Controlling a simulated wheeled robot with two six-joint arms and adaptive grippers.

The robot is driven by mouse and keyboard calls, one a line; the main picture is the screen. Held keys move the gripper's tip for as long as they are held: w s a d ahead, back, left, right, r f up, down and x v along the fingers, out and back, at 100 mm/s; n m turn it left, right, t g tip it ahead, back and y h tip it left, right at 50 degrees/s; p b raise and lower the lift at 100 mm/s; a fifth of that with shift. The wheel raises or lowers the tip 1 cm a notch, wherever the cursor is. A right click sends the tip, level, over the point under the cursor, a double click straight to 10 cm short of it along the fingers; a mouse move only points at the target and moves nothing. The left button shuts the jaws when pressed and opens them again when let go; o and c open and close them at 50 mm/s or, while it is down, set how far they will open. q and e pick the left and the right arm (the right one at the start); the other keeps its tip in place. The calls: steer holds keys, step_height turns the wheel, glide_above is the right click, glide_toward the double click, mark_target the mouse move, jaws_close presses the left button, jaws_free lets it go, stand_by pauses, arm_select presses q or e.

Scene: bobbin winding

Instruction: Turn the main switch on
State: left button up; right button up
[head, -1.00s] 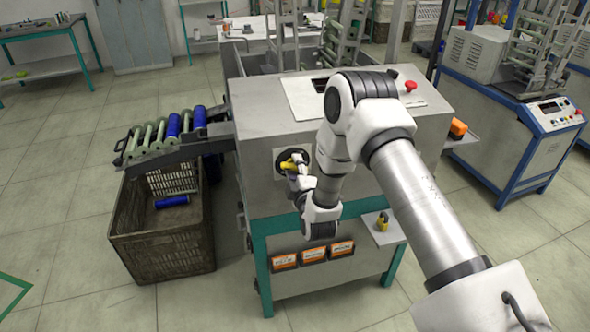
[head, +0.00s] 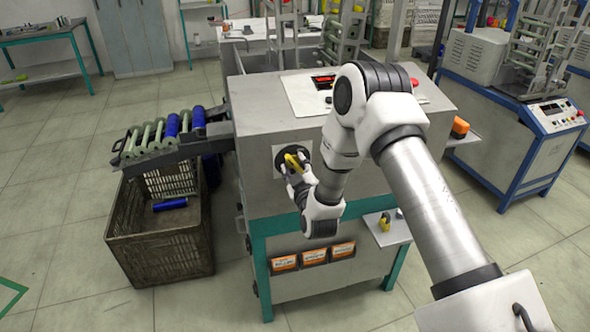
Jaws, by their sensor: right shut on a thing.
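The main switch has a yellow handle (head: 293,161) on a round black dial (head: 305,157), set in a pale plate on the front of the grey machine (head: 262,110). The handle is tilted. My right gripper (head: 291,170) is shut on the handle, and its fingers and wrist hide part of the switch. A small display (head: 323,82) on the machine's top panel is lit red. My left gripper is not in view.
A roller chute (head: 160,143) with blue bobbins leads from the machine's left side over a brown crate (head: 158,245) holding one blue bobbin. A small shelf (head: 392,232) juts out right of my wrist. Orange-labelled bins (head: 313,254) sit below.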

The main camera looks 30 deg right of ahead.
steer(key=shift+f+m+b, duration=0.1)
steer(key=shift+m+b, duration=0.55)
steer(key=shift+m, duration=0.35)
steer(key=shift+m+b, duration=0.3)
steer(key=shift+m, duration=0.6)
steer(key=o, duration=1.8)
steer(key=shift+c, duration=0.2)
steer(key=v, duration=0.9)
